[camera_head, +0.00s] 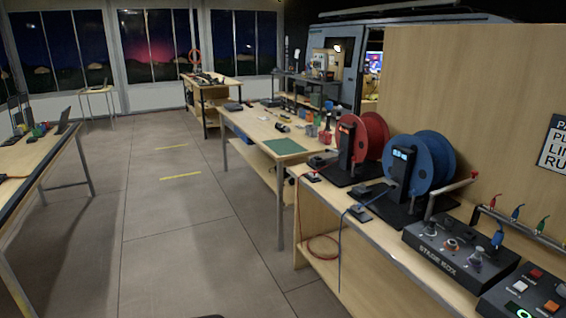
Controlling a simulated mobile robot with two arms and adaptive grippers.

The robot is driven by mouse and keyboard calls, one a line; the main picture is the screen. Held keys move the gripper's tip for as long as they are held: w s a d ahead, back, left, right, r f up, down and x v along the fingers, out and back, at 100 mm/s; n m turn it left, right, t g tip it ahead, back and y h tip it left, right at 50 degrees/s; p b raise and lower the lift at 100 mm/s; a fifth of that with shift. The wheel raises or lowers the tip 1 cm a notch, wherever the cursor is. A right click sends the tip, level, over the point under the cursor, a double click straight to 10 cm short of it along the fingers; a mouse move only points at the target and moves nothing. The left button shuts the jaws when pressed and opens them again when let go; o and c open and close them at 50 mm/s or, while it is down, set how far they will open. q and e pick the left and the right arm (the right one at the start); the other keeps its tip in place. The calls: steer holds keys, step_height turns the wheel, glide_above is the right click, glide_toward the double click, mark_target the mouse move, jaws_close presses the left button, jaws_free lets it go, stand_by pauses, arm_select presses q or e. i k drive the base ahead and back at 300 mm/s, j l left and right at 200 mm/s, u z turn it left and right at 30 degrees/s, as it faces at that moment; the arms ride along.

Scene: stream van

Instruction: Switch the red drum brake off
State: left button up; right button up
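The red drum (373,136) stands on the long bench at the right, behind the blue drum (433,162). A black upright unit (346,143) with a small lit panel is at its front left side. A small black box (311,176) with a bit of red lies at the bench edge in front of it, with a red cable hanging down. The brake's position is too small to tell. Neither of my grippers shows in the head view.
A stage box (458,252) and a button panel (535,296) sit on the near end of the bench. A workbench with a green mat (285,146) stands farther back. Another table (30,160) is at the left. The floor between (165,230) is clear.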

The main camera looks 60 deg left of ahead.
mark_target(354, 158)
steer(key=i+j+u, duration=0.15)
steer(key=u, duration=0.3)
steer(key=i+u, duration=0.25)
steer(key=u, duration=0.15)
steer(key=i+u, duration=0.25)
steer(key=u, duration=0.2)
steer(key=i+u, duration=0.2)
steer(key=u, duration=0.25)
steer(key=i+l+u, duration=0.2)
steer(key=i+l, duration=0.65)
steer(key=i+j, duration=0.15)
steer(key=j, duration=0.25)
steer(key=i+j+u, duration=0.1)
steer(key=j, duration=0.3)
steer(key=i+j, duration=0.25)
steer(key=i+j+u, duration=0.1)
steer(key=j, duration=0.4)
steer(key=i+j, duration=0.25)
steer(key=j+u, duration=0.05)
steer(key=j, duration=0.05)
